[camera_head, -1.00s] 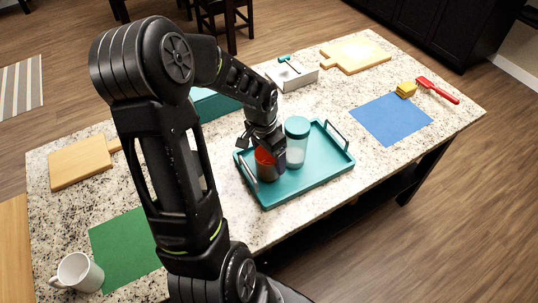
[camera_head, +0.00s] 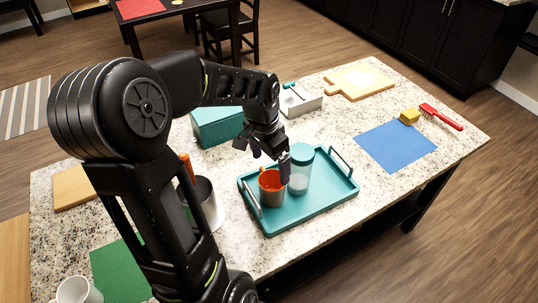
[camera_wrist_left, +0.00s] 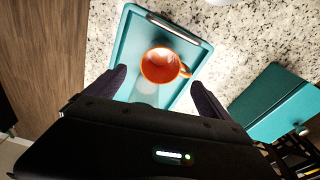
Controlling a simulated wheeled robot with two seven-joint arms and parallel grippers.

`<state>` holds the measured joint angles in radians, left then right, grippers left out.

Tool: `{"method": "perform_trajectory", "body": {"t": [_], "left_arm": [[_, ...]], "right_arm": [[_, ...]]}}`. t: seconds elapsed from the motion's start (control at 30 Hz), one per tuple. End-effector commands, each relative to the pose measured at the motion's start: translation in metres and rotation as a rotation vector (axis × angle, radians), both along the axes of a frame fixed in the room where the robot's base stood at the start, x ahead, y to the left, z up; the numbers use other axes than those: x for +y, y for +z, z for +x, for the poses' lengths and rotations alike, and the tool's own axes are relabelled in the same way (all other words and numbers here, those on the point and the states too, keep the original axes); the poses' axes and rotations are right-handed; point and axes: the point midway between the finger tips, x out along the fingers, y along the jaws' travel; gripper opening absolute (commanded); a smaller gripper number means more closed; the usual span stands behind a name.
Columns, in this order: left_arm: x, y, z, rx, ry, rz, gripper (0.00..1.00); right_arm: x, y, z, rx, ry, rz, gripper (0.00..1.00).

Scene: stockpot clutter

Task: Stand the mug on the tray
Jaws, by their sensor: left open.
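A grey mug with an orange inside (camera_head: 271,192) stands upright on the teal tray (camera_head: 310,212), left of a jar with a teal lid (camera_head: 299,172). My left gripper (camera_head: 268,161) is open, just above and behind the mug, with its fingers apart from it as far as I can see. In the left wrist view the orange mug (camera_wrist_left: 158,66) shows from above between the spread fingers, its handle to the right. The tray (camera_wrist_left: 125,50) lies under it. A white mug (camera_head: 76,291) is cut off at the lower left. My right gripper is not in view.
A teal box (camera_head: 216,126) and a white box (camera_head: 299,102) stand behind the tray. A metal pot (camera_head: 209,206) is partly hidden by my arm. A blue mat (camera_head: 396,145), yellow sponge (camera_head: 409,117) and red brush (camera_head: 440,117) lie at right.

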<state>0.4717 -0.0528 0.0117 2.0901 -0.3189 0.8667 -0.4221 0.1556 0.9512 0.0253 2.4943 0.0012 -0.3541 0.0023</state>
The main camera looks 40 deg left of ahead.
Motion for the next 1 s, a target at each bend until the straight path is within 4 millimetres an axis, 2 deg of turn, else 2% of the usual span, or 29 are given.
{"method": "perform_trajectory", "body": {"t": [0.1,0.27,1.0], "left_arm": [[0.001,0.019,-0.001,-0.003,-0.001,0.002,0.93],[0.000,0.032,-0.004,-0.001,0.000,0.000,0.93],[0.000,0.032,-0.004,0.000,0.000,0.000,0.93]], "right_arm": [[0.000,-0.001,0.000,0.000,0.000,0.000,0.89],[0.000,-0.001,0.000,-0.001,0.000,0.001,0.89],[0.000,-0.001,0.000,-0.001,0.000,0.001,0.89]]}}
